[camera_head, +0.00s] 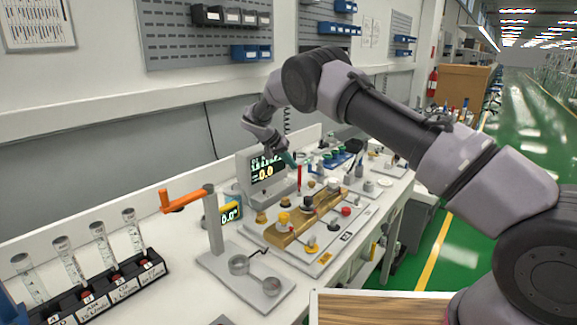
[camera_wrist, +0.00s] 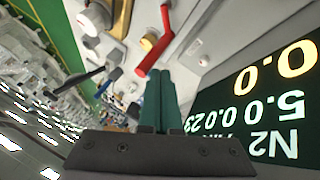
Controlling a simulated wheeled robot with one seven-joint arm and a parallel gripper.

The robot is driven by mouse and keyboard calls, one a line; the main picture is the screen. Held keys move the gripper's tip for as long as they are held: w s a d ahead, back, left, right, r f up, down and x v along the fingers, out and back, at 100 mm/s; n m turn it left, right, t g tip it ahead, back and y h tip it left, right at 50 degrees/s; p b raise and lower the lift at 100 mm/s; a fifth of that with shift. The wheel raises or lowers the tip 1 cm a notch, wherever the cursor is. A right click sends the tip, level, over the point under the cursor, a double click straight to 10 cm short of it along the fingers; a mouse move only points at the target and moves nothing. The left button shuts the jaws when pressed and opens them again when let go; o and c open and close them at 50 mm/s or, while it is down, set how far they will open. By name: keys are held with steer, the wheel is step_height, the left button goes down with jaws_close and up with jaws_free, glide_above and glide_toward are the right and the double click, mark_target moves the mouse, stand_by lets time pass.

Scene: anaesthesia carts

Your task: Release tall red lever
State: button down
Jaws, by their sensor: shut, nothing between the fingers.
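The tall red lever (camera_head: 299,179) stands upright on the panel, in front of the small display (camera_head: 267,172). In the wrist view the red lever (camera_wrist: 155,51) lies just beyond my fingertips, with its end close to them. My gripper (camera_head: 291,160) is shut and empty, near the lever's top. Its two teal fingers (camera_wrist: 160,76) are together in the wrist view. I cannot tell whether they touch the lever.
A gold manifold block (camera_head: 300,221) with several knobs sits in front of the lever. The display (camera_wrist: 262,105) is close beside my fingers.

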steer(key=shift+w+d, duration=0.2)
steer(key=shift+d, duration=0.25)
steer(key=shift+w+d, duration=0.2)
steer(key=shift+d, duration=0.25)
steer(key=shift+s, duration=0.15)
steer(key=shift+s, duration=0.8)
steer(key=v, duration=1)
steer(key=shift+a+r, duration=0.25)
steer(key=shift+a, duration=0.05)
steer(key=shift+s, duration=0.15)
